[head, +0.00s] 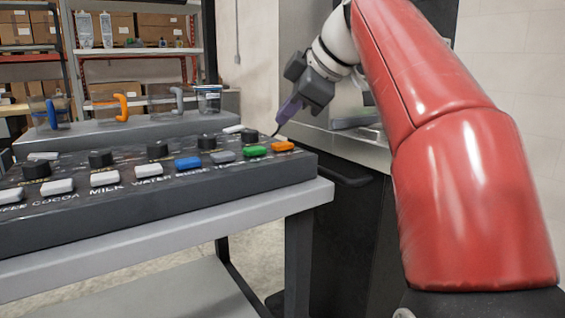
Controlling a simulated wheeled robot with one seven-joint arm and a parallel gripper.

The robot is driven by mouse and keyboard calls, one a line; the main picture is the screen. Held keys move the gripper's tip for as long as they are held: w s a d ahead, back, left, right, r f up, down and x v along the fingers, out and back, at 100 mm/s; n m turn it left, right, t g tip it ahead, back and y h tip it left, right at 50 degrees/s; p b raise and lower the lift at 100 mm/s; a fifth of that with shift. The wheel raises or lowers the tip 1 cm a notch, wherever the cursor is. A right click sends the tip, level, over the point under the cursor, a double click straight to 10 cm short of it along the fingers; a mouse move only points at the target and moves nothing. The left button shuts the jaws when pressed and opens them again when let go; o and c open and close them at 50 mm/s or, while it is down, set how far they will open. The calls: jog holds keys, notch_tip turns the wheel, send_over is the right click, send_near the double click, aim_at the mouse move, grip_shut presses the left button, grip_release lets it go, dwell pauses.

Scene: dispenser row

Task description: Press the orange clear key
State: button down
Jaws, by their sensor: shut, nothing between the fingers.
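The orange key (283,146) is at the far right end of the dark control panel (165,212), to the right of a green key (255,151). My gripper (275,133) is shut and empty, with thin dark tips pointing down. In this view the tips show just above and to the left of the orange key. I cannot tell whether they touch the panel or hang behind the key.
A blue key (188,163), a grey key (222,156), several white keys and black knobs share the panel. The panel sits on a grey table (170,240). Clear pitchers stand on a grey ledge (130,133) behind. A dark cabinet is at the right.

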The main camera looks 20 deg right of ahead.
aim_at(288, 144)
jog(key=shift+f+b, duration=0.45)
jog(key=shift+f, duration=0.5)
jog(key=shift+f, duration=0.15)
dwell(1.2)
jog(key=shift+f+b, duration=0.25)
jog(key=shift+b, duration=0.1)
jog(key=shift+f+b, duration=0.4)
jog(key=shift+f, duration=0.1)
dwell(0.4)
dwell(0.4)
jog(key=shift+r+p, duration=0.9)
notch_tip(288, 144, up, 5)
jog(key=p, duration=0.5)
jog(key=shift+r, duration=0.1)
